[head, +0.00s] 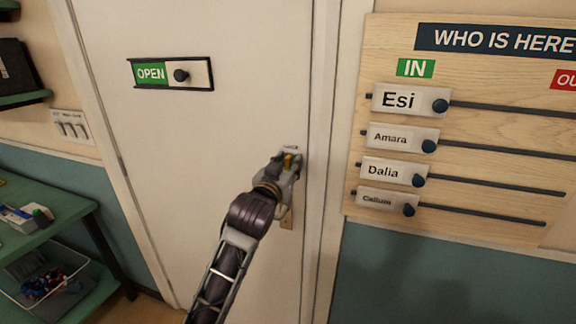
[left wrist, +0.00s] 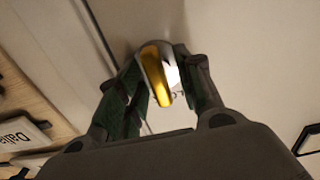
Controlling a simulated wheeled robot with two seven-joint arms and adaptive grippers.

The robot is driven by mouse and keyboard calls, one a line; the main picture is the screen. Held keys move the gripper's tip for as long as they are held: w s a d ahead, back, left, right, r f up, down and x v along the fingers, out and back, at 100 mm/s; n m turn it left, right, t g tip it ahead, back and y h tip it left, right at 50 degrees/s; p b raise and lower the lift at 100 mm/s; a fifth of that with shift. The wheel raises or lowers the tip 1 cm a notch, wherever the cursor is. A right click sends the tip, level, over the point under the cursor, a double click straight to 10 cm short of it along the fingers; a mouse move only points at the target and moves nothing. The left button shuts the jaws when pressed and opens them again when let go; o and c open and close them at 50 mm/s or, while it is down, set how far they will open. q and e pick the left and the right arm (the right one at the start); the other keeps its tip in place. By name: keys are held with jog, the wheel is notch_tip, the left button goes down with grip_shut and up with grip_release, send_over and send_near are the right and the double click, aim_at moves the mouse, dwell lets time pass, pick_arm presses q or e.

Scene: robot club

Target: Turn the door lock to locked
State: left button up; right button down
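The door lock's gold thumb-turn (left wrist: 156,74) stands out from a round silver base (left wrist: 171,72) in the left wrist view. In the head view, a small gold part of the lock (head: 288,160) shows at the door's right edge, mostly hidden by my gripper. My left gripper (head: 291,163) is at the lock. In the left wrist view its two dark green fingers (left wrist: 160,80) stand on either side of the thumb-turn. Pale surface shows between the turn and the right finger; contact on the left side cannot be told. My right gripper is in neither view.
The white door (head: 215,125) carries a slider sign (head: 171,73) reading OPEN. A wooden name board (head: 470,120) with sliding name tags hangs right of the door frame. Green shelves (head: 40,225) with small items and a wire basket (head: 45,280) stand at left. Wall switches (head: 73,127) are beside the door.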

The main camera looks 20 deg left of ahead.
pick_arm(q)
jog(key=c, duration=0.7)
